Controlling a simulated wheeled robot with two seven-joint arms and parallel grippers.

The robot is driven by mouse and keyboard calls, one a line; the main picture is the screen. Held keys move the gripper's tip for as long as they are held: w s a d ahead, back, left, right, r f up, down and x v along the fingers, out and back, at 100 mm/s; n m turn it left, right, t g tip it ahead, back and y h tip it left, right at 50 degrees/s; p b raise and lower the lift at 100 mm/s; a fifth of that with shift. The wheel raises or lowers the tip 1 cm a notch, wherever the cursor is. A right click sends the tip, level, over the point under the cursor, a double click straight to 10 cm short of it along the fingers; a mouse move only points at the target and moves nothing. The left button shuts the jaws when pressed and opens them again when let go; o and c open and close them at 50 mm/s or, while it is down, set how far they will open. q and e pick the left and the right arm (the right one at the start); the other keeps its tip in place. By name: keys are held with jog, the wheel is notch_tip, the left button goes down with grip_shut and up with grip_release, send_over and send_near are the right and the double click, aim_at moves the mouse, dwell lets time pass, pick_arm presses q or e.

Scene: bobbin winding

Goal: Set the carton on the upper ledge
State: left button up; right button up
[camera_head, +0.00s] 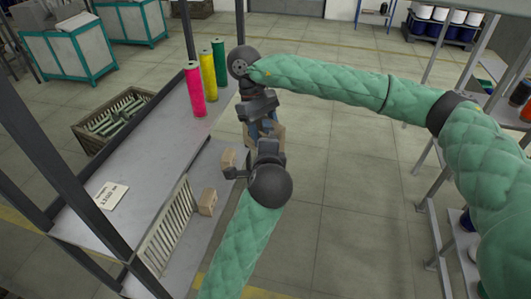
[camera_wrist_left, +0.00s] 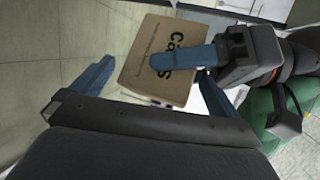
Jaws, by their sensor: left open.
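The brown carton (camera_head: 278,134) is in the middle of the head view, mostly hidden by my grippers. In the left wrist view it is close, with dark print on its face (camera_wrist_left: 155,88). My right gripper (camera_head: 262,130) is on the carton; one blue finger lies flat across the printed face, and the other finger is hidden. My left gripper (camera_wrist_left: 155,85) is open, its blue fingers to either side of the carton with gaps visible. The upper ledge (camera_head: 142,155) is the grey shelf top at left, to the left of both grippers.
Pink (camera_head: 194,90), yellow (camera_head: 208,76) and green (camera_head: 219,62) spools stand at the ledge's far end. A white label card (camera_head: 109,196) lies nearer. Small brown boxes (camera_head: 207,201) (camera_head: 229,160) sit lower, beside a slatted rack (camera_head: 167,232). Dark posts flank the ledge; its middle is clear.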

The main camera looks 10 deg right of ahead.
pick_arm(q)
jog(key=shift+x, duration=1.05)
jog(key=shift+c, duration=0.4)
jog(key=c, duration=0.7)
jog(key=shift+c, duration=0.2)
pick_arm(e)
jog(key=o, duration=0.9)
pick_arm(q)
jog(key=shift+c, duration=0.6)
pick_arm(e)
jog(key=shift+o, duration=1.4)
jog(key=shift+r, duration=0.15)
